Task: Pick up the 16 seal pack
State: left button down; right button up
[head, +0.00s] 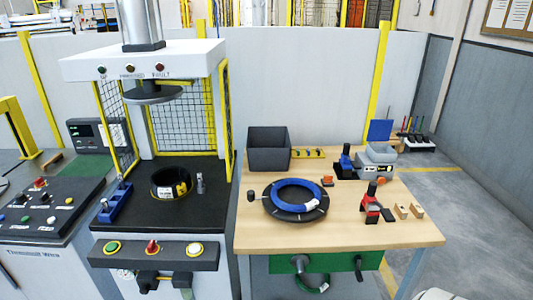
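No label reading 16 is legible, so I cannot tell which item is the 16 seal pack. Two small tan pieces (409,212) stand near the right front of the wooden table (340,232), beside a small dark block. A low row of small yellow-and-dark items (308,153) lies at the back of the table, right of the grey bin. Neither of my grippers shows in the head view.
A blue coil (279,191) lies on a black round plate at the table's middle. The grey bin (268,150), a scale (375,170) and a red-and-black tool (371,203) also stand there. A press (150,65) stands left. The table's front strip is clear.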

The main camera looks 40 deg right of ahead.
aim_at(401, 210)
jog(key=z, duration=2.05)
